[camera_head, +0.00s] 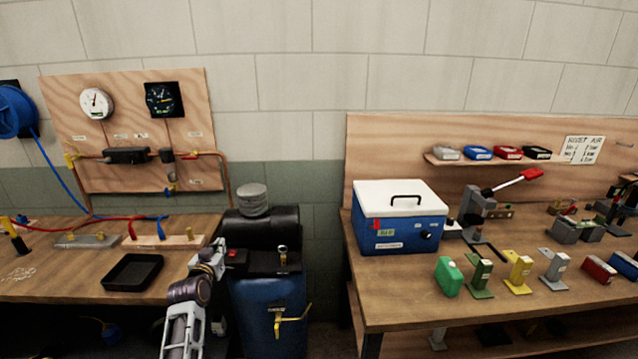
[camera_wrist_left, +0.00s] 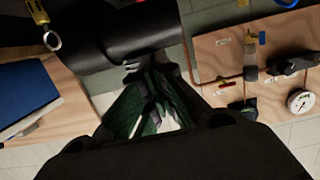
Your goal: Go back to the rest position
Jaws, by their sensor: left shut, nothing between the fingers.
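My left gripper (camera_head: 214,254) is in the head view at the lower left, at the right end of the left bench and next to the blue compressor tank (camera_head: 268,315). It is shut and empty. In the left wrist view its closed fingers (camera_wrist_left: 140,75) point towards the compressor's black cylinder (camera_wrist_left: 110,40); I cannot tell whether they touch it. My right gripper is not in view.
The left bench (camera_head: 70,288) carries a black tray (camera_head: 132,272) and hoses, with a gauge board (camera_head: 140,130) behind. The right bench (camera_head: 400,305) holds a blue cooler (camera_head: 400,235), a lever press (camera_head: 480,212) and coloured blocks. A gap separates the compressor from the right bench.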

